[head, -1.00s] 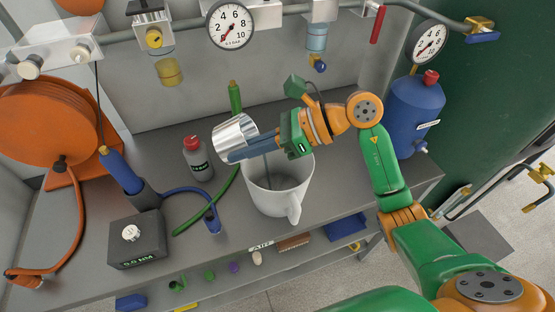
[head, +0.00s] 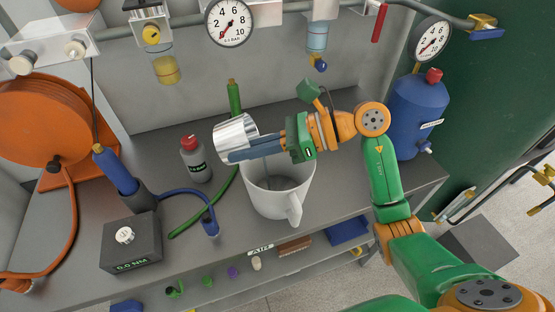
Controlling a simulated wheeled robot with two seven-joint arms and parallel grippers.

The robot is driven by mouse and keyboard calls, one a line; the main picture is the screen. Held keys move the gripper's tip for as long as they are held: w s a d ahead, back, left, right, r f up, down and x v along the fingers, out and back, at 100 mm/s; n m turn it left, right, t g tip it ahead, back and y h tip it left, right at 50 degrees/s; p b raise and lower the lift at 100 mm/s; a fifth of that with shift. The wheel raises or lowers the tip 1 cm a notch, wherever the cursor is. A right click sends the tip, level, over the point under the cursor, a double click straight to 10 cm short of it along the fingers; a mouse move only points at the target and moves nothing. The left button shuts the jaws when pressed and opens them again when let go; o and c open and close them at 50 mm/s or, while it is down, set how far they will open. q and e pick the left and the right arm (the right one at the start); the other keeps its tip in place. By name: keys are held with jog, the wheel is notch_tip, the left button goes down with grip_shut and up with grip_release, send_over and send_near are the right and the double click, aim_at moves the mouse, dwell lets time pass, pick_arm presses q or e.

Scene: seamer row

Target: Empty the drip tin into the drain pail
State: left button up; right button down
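The drip tin (head: 233,132), a shiny silver cylinder, is in the head view near the middle, tilted above the left rim of the pail. My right gripper (head: 250,150) is shut on it with its blue-grey fingers. The drain pail (head: 279,198) is a white, mug-shaped vessel with a handle at its front right, upright on the grey bench. The fingers cover part of its mouth. A dark patch shows inside it; I cannot tell whether it is liquid or shadow. The tin's inside is hidden. My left gripper is not in view.
A red-capped grey bottle (head: 195,160) and a green hose (head: 234,105) stand close left of the pail. A blue tool (head: 118,172), a torque box (head: 131,243) and an orange reel (head: 40,120) are farther left. A blue tank (head: 416,115) stands right. Gauges and pipes run above.

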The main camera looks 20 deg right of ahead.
jog(key=shift+f, duration=0.15)
jog(key=shift+d+y+b, duration=0.25)
jog(key=shift+y+b, duration=0.05)
jog(key=shift+b, duration=0.2)
jog(key=shift+s+d+r+t+y+b, duration=0.15)
jog(key=shift+d+y+b, duration=0.25)
jog(key=shift+b, duration=0.35)
jog(key=shift+s+d+r+t+y+b, duration=0.15)
jog(key=shift+d+y+b, duration=0.25)
jog(key=shift+b, duration=0.3)
jog(key=shift+d+t+y+b, duration=0.35)
jog(key=shift+y+b, duration=0.35)
jog(key=shift+b, duration=1.25)
